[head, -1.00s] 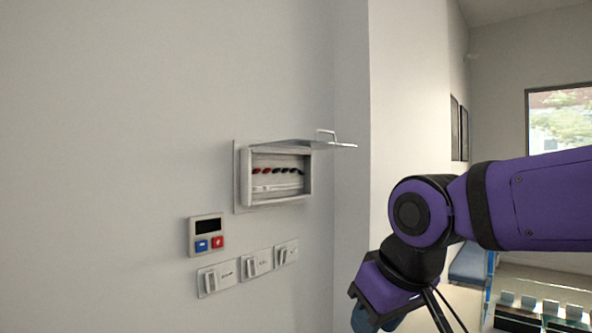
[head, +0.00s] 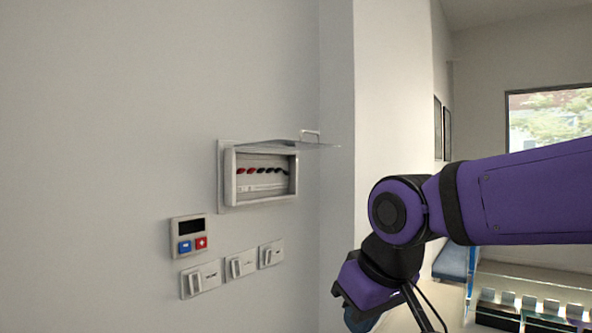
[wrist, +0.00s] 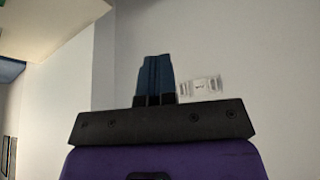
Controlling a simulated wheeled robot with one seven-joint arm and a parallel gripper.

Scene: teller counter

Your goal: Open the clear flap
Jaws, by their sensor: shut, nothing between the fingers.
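The clear flap (head: 310,144) is raised, hinged at the top of a grey wall box (head: 229,176), and sticks out roughly level from the wall. A small handle (head: 310,133) stands on its upper side near the outer edge. The open box shows a row of red and black switches (head: 265,170). My gripper is low and to the right of the box, apart from the flap; its fingers are mostly hidden in the head view. In the wrist view, the blue fingers of my gripper (wrist: 157,75) are together and hold nothing.
A keypad (head: 190,236) with a dark display and blue and red buttons is below the box. Several wall switches (head: 240,264) are under it. A wall corner is just right of the flap.

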